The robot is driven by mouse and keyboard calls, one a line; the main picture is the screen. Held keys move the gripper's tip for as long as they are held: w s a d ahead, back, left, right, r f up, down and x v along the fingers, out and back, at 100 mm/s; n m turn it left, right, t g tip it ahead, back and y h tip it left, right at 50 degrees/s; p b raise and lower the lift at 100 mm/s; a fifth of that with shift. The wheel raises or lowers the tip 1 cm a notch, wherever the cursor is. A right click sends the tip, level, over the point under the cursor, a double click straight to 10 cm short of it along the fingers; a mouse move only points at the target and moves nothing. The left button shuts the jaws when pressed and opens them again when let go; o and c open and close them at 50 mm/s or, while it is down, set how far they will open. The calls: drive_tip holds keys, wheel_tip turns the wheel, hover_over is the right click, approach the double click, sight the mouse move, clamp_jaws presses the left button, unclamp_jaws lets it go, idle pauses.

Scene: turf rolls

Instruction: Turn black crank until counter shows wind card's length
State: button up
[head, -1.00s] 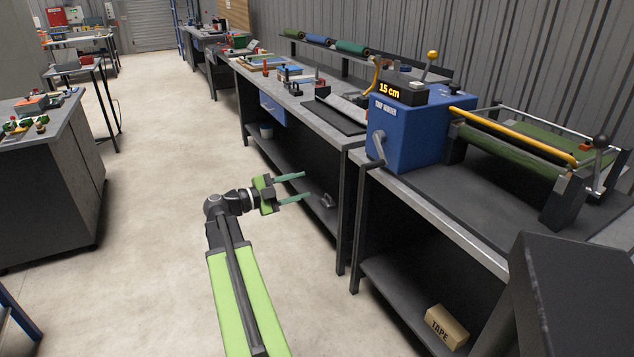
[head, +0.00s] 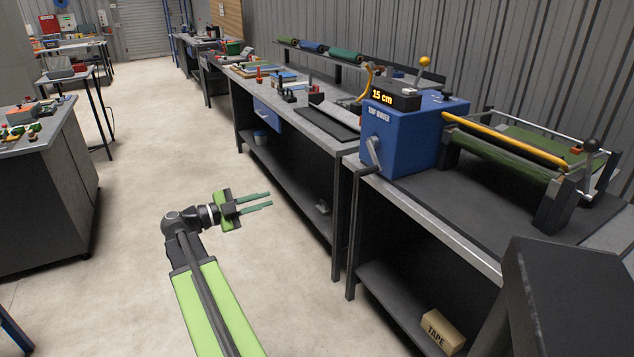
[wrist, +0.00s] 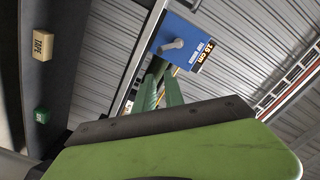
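The blue turf winder box (head: 402,140) stands on the bench at the right. Its counter (head: 390,95) reads 15 cm. A dark grey crank (head: 373,157) hangs on the winder's left face; it also shows in the wrist view (wrist: 172,45). My gripper (head: 271,199) has two green fingers, apart and empty, over the floor left of the bench, well away from the crank. I cannot pick out the wind card.
A yellow bar (head: 505,140) spans the roller frame with green turf. A yellow-ball lever (head: 424,64) rises behind the counter. A tape box (head: 442,330) lies on the lower shelf. A dark block (head: 570,300) stands at the near right. The floor aisle (head: 130,230) is clear.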

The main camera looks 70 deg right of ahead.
drive_tip(key=n+t, duration=0.1)
drive_tip(key=w+d+n+t+h, duration=0.1)
drive_tip(key=d+n+t+p, duration=0.1)
drive_tip(key=n, duration=0.1)
drive_tip(key=shift+w+d+f, duration=0.2)
drive_tip(key=shift+w+f, duration=0.1)
drive_tip(key=shift+w, duration=0.1)
clamp_jaws()
drive_tip(key=s+d+r+p, duration=0.3)
drive_tip(key=s+p, duration=0.1)
drive_tip(key=s, duration=0.3)
drive_tip(key=s+d+r+y+p, duration=0.1)
drive_tip(key=s+d+r+p, duration=0.25)
drive_tip(key=s, duration=0.35)
drive_tip(key=s+d+r+p, duration=0.3)
drive_tip(key=s+d+p, duration=0.15)
drive_tip(key=s, duration=0.35)
drive_tip(key=s+d+f+b, duration=0.3)
drive_tip(key=d+f+b, duration=0.2)
drive_tip(key=d, duration=0.4)
drive_tip(key=shift+s+f, duration=0.35)
drive_tip(key=shift+f, duration=0.05)
drive_tip(key=shift+d, duration=0.1)
